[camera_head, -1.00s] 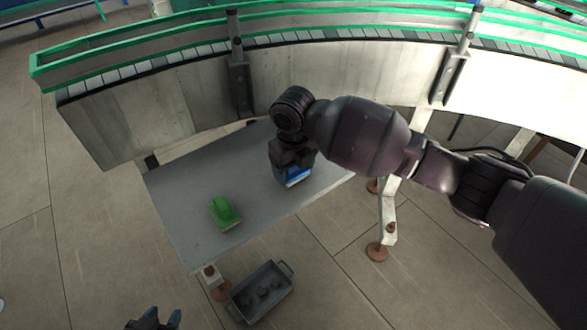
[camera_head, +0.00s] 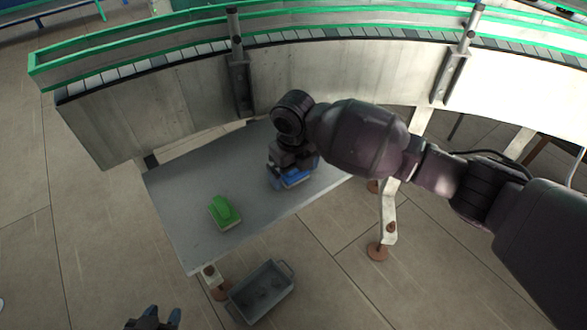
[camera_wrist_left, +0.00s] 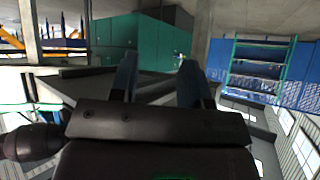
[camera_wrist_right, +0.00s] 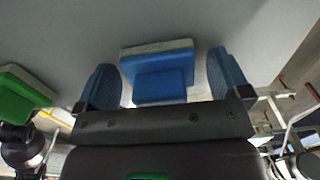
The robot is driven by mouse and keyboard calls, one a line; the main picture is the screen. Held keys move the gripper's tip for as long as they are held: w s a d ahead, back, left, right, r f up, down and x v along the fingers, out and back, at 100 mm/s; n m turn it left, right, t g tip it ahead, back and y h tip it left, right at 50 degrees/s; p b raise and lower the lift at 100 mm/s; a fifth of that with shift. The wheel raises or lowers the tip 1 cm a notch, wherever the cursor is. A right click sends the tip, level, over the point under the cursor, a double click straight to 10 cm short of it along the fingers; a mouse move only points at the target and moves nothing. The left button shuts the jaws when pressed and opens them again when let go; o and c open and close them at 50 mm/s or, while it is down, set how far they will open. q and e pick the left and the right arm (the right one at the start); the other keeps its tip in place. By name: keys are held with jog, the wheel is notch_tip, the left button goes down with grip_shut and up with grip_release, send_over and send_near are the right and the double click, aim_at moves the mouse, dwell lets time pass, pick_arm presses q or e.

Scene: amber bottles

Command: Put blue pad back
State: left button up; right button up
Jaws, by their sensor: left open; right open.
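The blue pad (camera_wrist_right: 160,84) has a pale grey layer along one side and lies on the grey table. In the right wrist view it sits in the gap between my open right fingers (camera_wrist_right: 165,72), with room on both sides. In the head view my right gripper (camera_head: 295,166) is over the table and hides most of the blue pad (camera_head: 293,181). A green pad (camera_head: 222,210) lies apart on the table to the left; it also shows in the right wrist view (camera_wrist_right: 22,98). My left gripper (camera_head: 154,319) is open and empty at the bottom edge of the head view.
The grey table (camera_head: 190,240) is bare around the two pads. A grey handled bin (camera_head: 284,288) stands on the floor below its front edge. A curved panelled wall (camera_head: 330,72) rises behind the table. A metal leg (camera_head: 389,212) stands right of it.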

notch_tip(320, 180, up, 12)
jog(key=shift+r+p, duration=0.15)
jog(key=shift+p, duration=0.8)
